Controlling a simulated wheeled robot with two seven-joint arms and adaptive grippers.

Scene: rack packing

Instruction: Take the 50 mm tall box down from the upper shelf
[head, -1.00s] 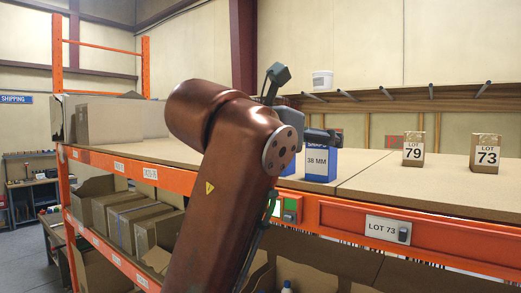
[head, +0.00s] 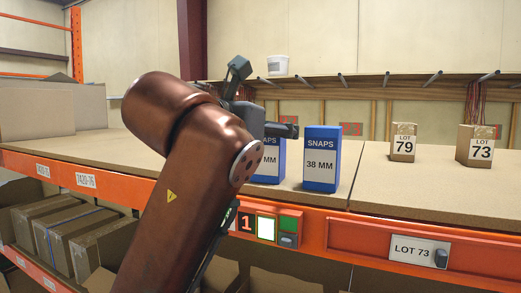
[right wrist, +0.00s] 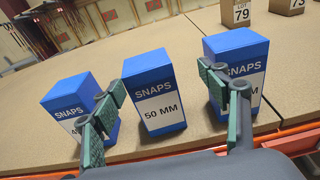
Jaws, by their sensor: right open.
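In the right wrist view, three blue and white SNAPS boxes stand upright in a row on the upper shelf (head: 400,190). The middle one is the 50 MM box (right wrist: 155,92). The left box (right wrist: 75,98) has a partly covered label; the right box (right wrist: 238,60) is partly behind a finger. My right gripper (right wrist: 165,103) is open, its green-padded fingers on either side of the 50 MM box in the picture; I cannot tell the depth. In the head view my right arm hides most of the gripper and part of a blue box (head: 269,165) beside the 38 MM box (head: 322,160). My left gripper is not in view.
Cartons marked LOT 79 (head: 403,142) and LOT 73 (head: 480,145) stand further right on the shelf. An orange beam (head: 345,236) with a lit panel (head: 266,228) runs along the front edge. Large cartons (head: 40,107) stand at left. The shelf's right front is clear.

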